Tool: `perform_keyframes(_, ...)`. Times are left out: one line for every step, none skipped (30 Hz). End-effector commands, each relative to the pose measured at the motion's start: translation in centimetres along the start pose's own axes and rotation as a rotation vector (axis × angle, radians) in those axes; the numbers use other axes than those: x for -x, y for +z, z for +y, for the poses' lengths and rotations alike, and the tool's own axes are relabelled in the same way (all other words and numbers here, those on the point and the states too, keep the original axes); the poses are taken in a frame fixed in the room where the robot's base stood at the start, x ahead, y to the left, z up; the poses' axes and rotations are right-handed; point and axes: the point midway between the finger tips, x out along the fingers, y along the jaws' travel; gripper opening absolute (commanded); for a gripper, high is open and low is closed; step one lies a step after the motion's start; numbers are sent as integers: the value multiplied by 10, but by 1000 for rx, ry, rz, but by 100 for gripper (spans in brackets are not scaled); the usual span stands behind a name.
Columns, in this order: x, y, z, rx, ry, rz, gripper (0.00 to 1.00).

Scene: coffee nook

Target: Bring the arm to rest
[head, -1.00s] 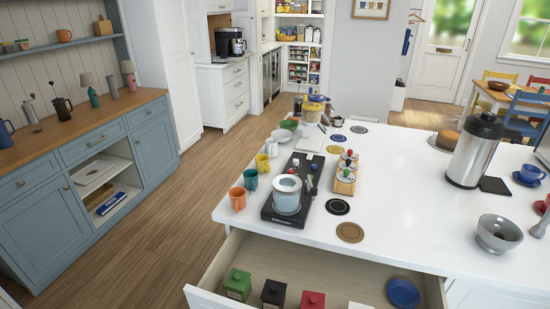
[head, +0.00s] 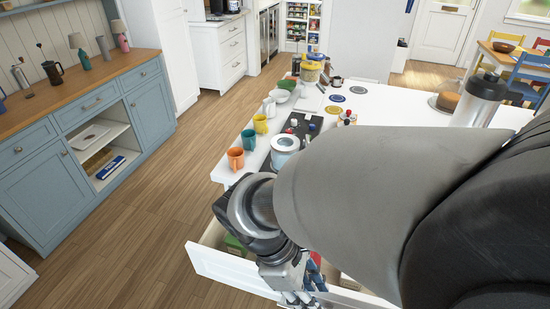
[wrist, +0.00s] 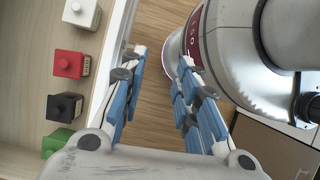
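My gripper (head: 300,294) is at the bottom of the head view, in front of the open drawer's front panel (head: 228,268), with my arm reaching across from the right. In the wrist view my gripper (wrist: 160,66) has its two blue-padded fingers spread apart. Nothing is between them but wood floor behind. The drawer's edge (wrist: 119,38) runs just left of the fingers. My own grey arm or body part fills the upper right of that view, close to the right finger.
Mugs, including an orange one (head: 235,158), stand near the counter's left edge. The floor (head: 165,215) left of the drawer is clear.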

Motion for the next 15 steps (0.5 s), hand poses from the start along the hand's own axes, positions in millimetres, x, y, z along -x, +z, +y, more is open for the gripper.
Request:
perform_keyframes(8, 15, 2, -126, -3, 69, 29)
perform_keyframes(12, 21, 2, -199, -7, 110, 29)
perform_keyframes(17, 30, 2, -295, -11, 160, 29)
perform_keyframes(20, 37, 2, -368, -14, 198, 29)
perform_keyframes(24, 44, 2, -441, -17, 237, 29)
perform_keyframes(28, 53, 2, -538, -20, 286, 29)
perform_keyframes(32, 59, 1, -611, -23, 324, 29)
perform_keyframes(35, 65, 1, -683, -25, 362, 29)
perform_keyframes(39, 74, 0, -778, -27, 411, 29)
perform_keyframes(42, 79, -1, -847, -29, 447, 29)
perform_keyframes(45, 85, -2, -912, -29, 482, 29)
perform_keyframes(48, 92, -3, -994, -30, 526, 29)
perform_keyframes(51, 96, -4, -1050, -31, 556, 29)
perform_keyframes(53, 100, -5, -1103, -32, 585, 29)
perform_keyframes(55, 105, -6, -1165, -31, 620, 29)
